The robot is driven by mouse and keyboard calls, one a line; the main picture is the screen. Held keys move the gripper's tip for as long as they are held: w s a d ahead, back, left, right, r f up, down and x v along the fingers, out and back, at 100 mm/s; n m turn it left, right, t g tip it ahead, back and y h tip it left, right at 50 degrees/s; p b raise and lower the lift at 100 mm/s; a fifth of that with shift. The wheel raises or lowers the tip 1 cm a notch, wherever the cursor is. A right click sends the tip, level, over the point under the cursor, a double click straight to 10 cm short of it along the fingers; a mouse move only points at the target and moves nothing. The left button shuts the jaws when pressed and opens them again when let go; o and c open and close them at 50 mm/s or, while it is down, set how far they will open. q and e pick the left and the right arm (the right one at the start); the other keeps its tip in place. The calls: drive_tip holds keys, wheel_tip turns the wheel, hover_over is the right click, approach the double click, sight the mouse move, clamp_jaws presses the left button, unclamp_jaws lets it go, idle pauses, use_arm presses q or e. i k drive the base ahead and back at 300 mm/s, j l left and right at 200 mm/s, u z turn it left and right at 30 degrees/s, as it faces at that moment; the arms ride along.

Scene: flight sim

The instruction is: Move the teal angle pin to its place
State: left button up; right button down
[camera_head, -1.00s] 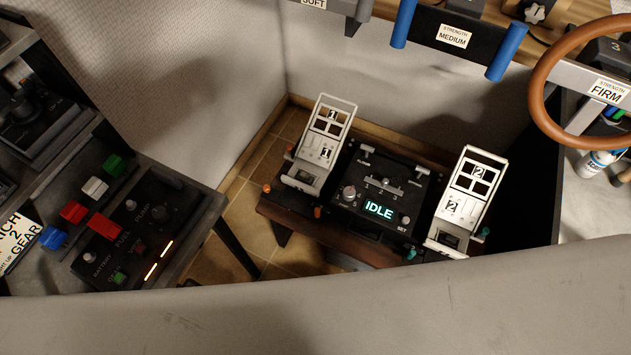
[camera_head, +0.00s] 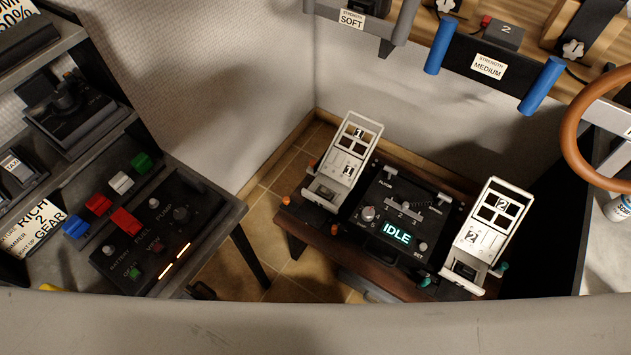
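A small teal pin (camera_head: 502,267) sticks out at the right side of the white pedal marked 2 (camera_head: 484,236). A second small teal piece (camera_head: 425,282) shows at the front edge of the pedal unit, left of that pedal's base. I cannot tell from this view which of them is the angle pin. The white pedal marked 1 (camera_head: 345,160) stands on the left of the unit, with small orange pins (camera_head: 334,229) near its base. Neither of my grippers is in view.
The black panel between the pedals has a display reading IDLE (camera_head: 397,232). A switch console (camera_head: 160,235) with coloured levers stands at the left. A grey surface (camera_head: 330,325) crosses the front. Blue handles (camera_head: 541,86) and a brown wheel (camera_head: 590,130) are at the upper right.

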sight(503, 266)
drive_tip(key=l+z, duration=0.2)
drive_tip(key=z, duration=1.35)
